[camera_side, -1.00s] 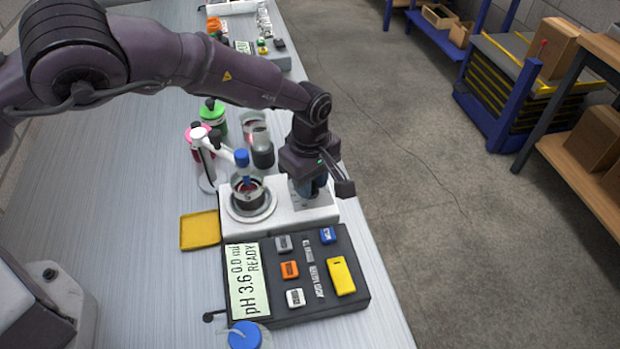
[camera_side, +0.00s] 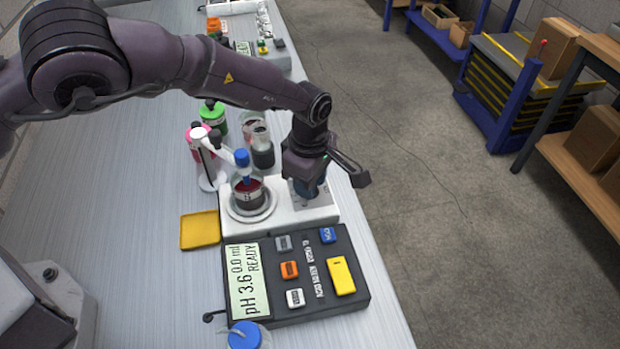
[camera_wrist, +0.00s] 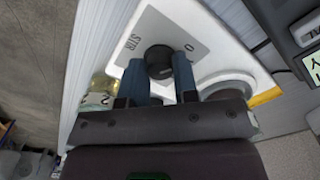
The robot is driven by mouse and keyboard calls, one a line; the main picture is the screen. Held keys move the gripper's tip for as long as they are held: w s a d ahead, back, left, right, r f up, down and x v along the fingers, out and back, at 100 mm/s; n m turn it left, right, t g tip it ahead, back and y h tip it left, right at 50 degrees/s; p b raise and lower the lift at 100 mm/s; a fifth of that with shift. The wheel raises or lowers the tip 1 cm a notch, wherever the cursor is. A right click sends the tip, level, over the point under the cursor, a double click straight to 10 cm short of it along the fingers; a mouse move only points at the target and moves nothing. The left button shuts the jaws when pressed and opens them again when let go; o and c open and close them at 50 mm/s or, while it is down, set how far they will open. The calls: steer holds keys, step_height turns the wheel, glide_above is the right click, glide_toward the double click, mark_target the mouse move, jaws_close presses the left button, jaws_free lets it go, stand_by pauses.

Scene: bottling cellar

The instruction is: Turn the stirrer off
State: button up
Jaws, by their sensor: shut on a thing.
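The white stirrer (camera_side: 285,218) stands on the bench with a beaker (camera_side: 249,195) of dark red liquid on its round plate. A blue-capped probe (camera_side: 242,158) on a white arm reaches down to the beaker. In the wrist view, the stirrer's black round knob (camera_wrist: 158,60) sits on a grey panel (camera_wrist: 150,30) marked with "STIR" lettering. My gripper (camera_wrist: 160,72) is shut on the knob, with one blue finger on either side. In the side view, my gripper (camera_side: 308,188) is over the stirrer's right end and hides the knob. I cannot tell the knob's exact setting.
A dark pH meter (camera_side: 322,295) with coloured buttons stands in front of the stirrer. A yellow tray (camera_side: 200,231) lies at left, and a blue-capped bottle (camera_side: 245,336) stands in front. A green-capped bottle (camera_side: 213,115) and glass beakers (camera_side: 262,152) stand behind.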

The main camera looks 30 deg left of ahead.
steer(key=o, duration=0.9)
steer(key=shift+r, duration=0.1)
step_height(320, 180, up, 13)
steer(key=shift+f, duration=0.1)
